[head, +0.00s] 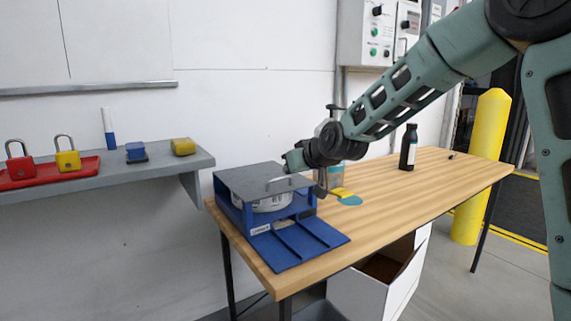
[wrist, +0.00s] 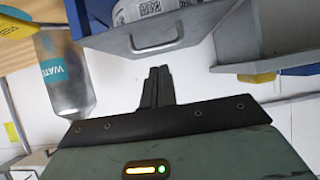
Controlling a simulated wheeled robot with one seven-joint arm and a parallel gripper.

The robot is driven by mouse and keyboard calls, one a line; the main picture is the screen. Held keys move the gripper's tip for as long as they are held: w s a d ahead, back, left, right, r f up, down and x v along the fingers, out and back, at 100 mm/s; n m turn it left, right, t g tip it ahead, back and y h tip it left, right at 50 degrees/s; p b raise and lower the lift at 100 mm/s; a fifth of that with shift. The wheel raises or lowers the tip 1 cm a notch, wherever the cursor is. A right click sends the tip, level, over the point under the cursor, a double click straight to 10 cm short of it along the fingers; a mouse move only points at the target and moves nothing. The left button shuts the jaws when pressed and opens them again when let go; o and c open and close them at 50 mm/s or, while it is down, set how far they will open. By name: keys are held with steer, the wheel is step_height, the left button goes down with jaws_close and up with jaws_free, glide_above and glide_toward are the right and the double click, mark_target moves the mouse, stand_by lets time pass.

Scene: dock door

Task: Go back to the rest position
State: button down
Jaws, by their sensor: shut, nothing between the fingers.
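My gripper (head: 288,160) is just above the right part of the blue box, in front of the wall. In the wrist view its two fingers (wrist: 157,86) are together with nothing between them. They appear apart from the box's pale handle (wrist: 156,42). The blue box (head: 229,214) has a grey top (head: 245,178) and stands at the left end of the wooden table. A white round item with a printed label (head: 268,203) sits inside it. A blue ribbed panel (head: 300,243) lies in front of the box.
A water bottle (wrist: 66,75) stands close to my wrist, partly hidden in the head view. A yellow-and-blue item (head: 347,197) and a dark bottle (head: 409,147) are on the table (head: 455,178). A wall shelf (head: 110,172) holds padlocks. A yellow post (head: 485,150) stands right.

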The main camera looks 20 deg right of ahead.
steer(key=s+d+p, duration=0.1)
steer(key=s+p, duration=0.1)
steer(key=s, duration=0.5)
steer(key=shift+s+d+r, duration=0.2)
steer(key=shift+d, duration=0.05)
